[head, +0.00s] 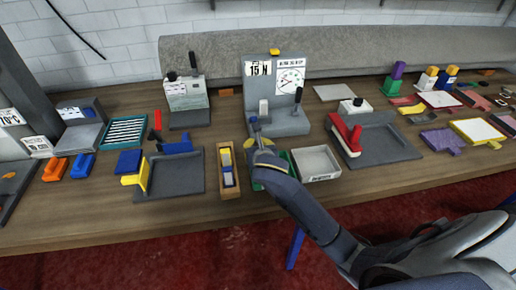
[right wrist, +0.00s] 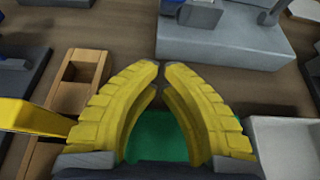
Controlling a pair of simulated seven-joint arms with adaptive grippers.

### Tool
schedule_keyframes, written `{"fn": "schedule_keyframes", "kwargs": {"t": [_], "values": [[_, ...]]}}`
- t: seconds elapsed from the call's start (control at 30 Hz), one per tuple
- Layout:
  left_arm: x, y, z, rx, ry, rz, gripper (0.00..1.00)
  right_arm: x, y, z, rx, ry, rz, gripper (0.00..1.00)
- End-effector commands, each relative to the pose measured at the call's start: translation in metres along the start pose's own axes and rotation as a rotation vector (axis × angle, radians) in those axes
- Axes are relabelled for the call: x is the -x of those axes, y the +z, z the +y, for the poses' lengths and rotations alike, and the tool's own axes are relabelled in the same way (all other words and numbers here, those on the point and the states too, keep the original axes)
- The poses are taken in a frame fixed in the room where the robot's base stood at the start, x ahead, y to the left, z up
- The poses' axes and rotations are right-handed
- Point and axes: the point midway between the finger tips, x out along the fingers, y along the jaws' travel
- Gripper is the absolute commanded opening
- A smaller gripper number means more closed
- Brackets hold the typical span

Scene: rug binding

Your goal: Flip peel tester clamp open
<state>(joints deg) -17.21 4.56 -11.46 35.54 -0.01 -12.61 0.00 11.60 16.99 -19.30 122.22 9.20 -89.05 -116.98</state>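The peel tester (head: 292,122) is a grey stand at the back middle, with a "15 N" label and a round dial on its upright panel. A dark-handled lever (head: 298,97) stands up on its right side. A small blue-grey clamp-like part (head: 253,120) is at its left front. The base (right wrist: 225,45) shows at the top of the right wrist view, with its upper parts cut off. My right gripper (right wrist: 160,78) has yellow fingers with tips almost together and nothing seen between them. It is above the table, in front of the tester's base. My left gripper is not in view.
A green tray (right wrist: 155,135) lies below my right gripper. A wooden box (head: 230,192) stands to its left and a white tray (head: 330,176) to its right. A red-handled tool (head: 345,135) is right of the tester. A grey rolled rug (head: 370,55) lies behind.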

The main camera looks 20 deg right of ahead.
Motion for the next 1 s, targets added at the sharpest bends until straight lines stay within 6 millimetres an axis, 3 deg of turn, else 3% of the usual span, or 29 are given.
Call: {"fn": "schedule_keyframes", "kwargs": {"t": [0.17,0.5,1.0], "values": [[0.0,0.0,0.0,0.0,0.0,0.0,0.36,-0.03,0.0,-0.001,0.0,-0.002,0.001,0.0],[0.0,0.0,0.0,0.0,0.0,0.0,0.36,-0.036,0.034,0.0,-0.001,-0.001,-0.001,0.0],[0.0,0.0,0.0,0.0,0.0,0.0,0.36,-0.037,0.039,0.0,0.001,0.0,0.0,0.0]]}}
